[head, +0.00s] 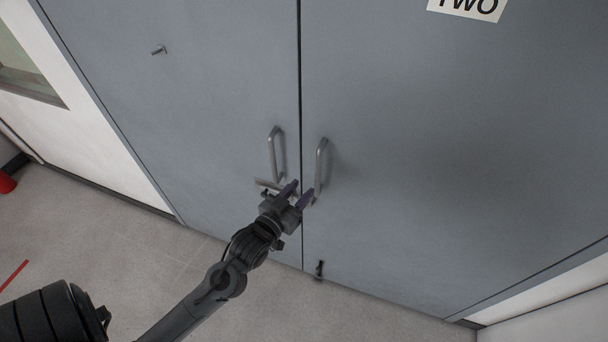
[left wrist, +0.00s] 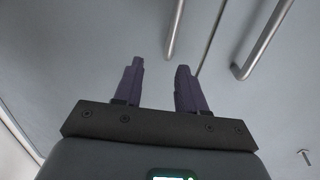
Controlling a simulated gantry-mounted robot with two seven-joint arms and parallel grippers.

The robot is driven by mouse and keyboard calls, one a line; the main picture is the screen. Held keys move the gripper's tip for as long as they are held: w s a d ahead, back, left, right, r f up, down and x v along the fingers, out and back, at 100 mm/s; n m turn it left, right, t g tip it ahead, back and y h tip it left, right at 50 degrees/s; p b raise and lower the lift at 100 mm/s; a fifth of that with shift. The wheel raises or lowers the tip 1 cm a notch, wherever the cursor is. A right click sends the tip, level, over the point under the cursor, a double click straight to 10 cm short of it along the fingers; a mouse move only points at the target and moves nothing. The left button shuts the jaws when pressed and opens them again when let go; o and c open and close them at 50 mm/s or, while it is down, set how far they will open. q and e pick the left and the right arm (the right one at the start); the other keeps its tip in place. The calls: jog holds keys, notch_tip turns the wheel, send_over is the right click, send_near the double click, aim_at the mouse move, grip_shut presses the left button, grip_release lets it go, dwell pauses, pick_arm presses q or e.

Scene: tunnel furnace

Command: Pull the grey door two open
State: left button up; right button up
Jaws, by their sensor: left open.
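The grey double door fills the head view, and its right leaf (head: 430,150) carries a sign (head: 468,7) reading "TWO". The left leaf (head: 200,110) is beside it, and both look shut. Each leaf has an upright bar handle near the seam: the left handle (head: 273,154) and the right handle (head: 320,168). My left gripper (head: 300,193) is open and empty in front of the door, just below the handles. My right gripper is not in view.
A small dark bolt (head: 319,270) is at the door's bottom. A white wall with a window (head: 22,75) stands at left. Grey floor (head: 150,250) is clear in front.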

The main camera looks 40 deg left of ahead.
aim_at(317, 164)
pick_arm(q)
jog(key=shift+t+y, duration=0.4)
jog(key=x, duration=0.3)
jog(key=a+f+b+x, duration=0.1)
jog(key=x, duration=0.3)
jog(key=f+b+x, duration=0.1)
jog(key=x, duration=0.3)
jog(key=shift+a, duration=0.3)
jog(key=shift+x, duration=0.95)
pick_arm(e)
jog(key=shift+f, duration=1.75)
pick_arm(q)
jog(key=shift+f, duration=0.15)
grip_shut()
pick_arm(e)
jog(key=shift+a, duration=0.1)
